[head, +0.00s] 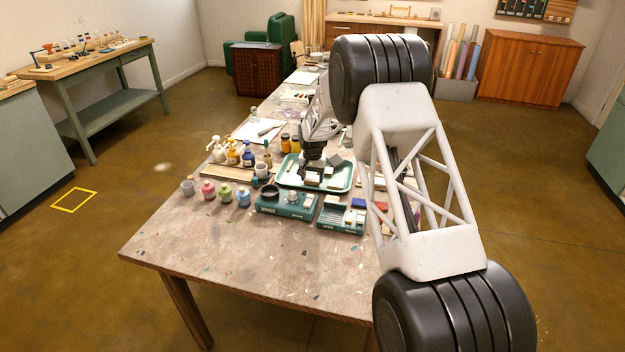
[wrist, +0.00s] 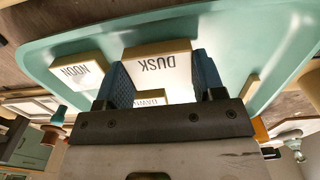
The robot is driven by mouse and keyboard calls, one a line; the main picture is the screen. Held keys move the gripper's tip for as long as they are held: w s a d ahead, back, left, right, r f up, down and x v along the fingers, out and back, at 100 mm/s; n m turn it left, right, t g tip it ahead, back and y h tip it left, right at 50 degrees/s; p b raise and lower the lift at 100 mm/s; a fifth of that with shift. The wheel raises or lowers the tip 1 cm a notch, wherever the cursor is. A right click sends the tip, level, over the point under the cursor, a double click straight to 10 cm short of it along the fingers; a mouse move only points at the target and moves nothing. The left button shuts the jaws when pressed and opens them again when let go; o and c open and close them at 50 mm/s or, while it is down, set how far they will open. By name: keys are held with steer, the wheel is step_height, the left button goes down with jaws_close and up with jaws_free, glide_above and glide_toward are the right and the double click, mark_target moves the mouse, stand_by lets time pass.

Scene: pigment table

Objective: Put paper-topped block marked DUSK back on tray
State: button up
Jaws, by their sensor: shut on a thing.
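The paper-topped block marked DUSK (wrist: 158,63) is between the two blue finger pads of my gripper (wrist: 160,78) in the wrist view. My gripper is shut on it, its label upside down in the picture. The green tray (wrist: 240,38) lies under and around it; whether the block touches the tray I cannot tell. In the head view my gripper (head: 312,168) points down over the tray (head: 288,178). A block marked NOON (wrist: 78,71) is on the tray to the left, and a partly hidden block marked DAWN (wrist: 150,97) shows between the fingers.
A dark block (head: 336,160) lies at the tray's back. Two green stands (head: 285,206) (head: 340,219) stand in front of the tray. Several paint jars (head: 226,194) and pump bottles (head: 248,153) stand to the left. The table's front (head: 230,250) is clear.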

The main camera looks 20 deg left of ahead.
mark_target(313, 178)
steer(key=shift+f, duration=0.55)
steer(key=shift+f, duration=0.15)
steer(key=o, duration=1)
step_height(313, 178, up, 12)
steer(key=shift+r, duration=0.2)
stand_by(0.5)
